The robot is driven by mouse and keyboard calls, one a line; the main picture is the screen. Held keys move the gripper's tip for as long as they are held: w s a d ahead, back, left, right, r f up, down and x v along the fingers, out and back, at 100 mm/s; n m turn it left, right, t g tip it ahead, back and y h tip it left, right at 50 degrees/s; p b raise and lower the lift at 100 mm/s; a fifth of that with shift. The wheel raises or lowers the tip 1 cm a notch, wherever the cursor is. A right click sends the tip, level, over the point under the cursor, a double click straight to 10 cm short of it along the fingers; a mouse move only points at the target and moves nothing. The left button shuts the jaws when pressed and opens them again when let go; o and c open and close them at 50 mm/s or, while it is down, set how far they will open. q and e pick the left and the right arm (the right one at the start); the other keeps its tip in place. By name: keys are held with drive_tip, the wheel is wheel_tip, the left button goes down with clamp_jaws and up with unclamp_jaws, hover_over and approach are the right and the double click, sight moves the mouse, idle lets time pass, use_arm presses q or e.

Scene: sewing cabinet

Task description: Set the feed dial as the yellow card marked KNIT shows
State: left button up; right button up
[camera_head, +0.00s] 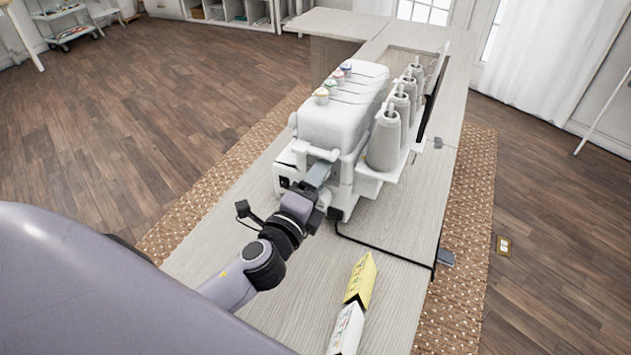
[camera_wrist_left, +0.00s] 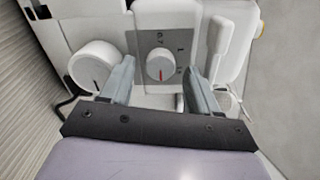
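The serger (camera_head: 345,115) stands on the table, and my left gripper (camera_head: 318,177) reaches its near end. In the left wrist view a round white dial (camera_wrist_left: 159,64) with a red mark sits on a grey panel with small printed markings. The red mark points toward the bottom of the picture. The left gripper's fingers (camera_wrist_left: 160,74) are open, one each side of this dial, with gaps showing; contact is not visible. A yellow card (camera_head: 360,281) stands on the table at the front right; its print is too small to read. My right gripper is not in view.
A white card (camera_head: 346,328) stands before the yellow one. Several thread cones (camera_head: 384,138) line the machine's right side. A black cable (camera_head: 385,252) crosses the table.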

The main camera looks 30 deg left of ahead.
use_arm(q)
drive_tip(key=s+b, duration=0.1)
drive_tip(key=s, duration=0.6)
drive_tip(key=shift+d+b, duration=0.2)
drive_tip(key=shift+b, duration=0.1)
drive_tip(key=shift+s, duration=0.1)
idle(0.5)
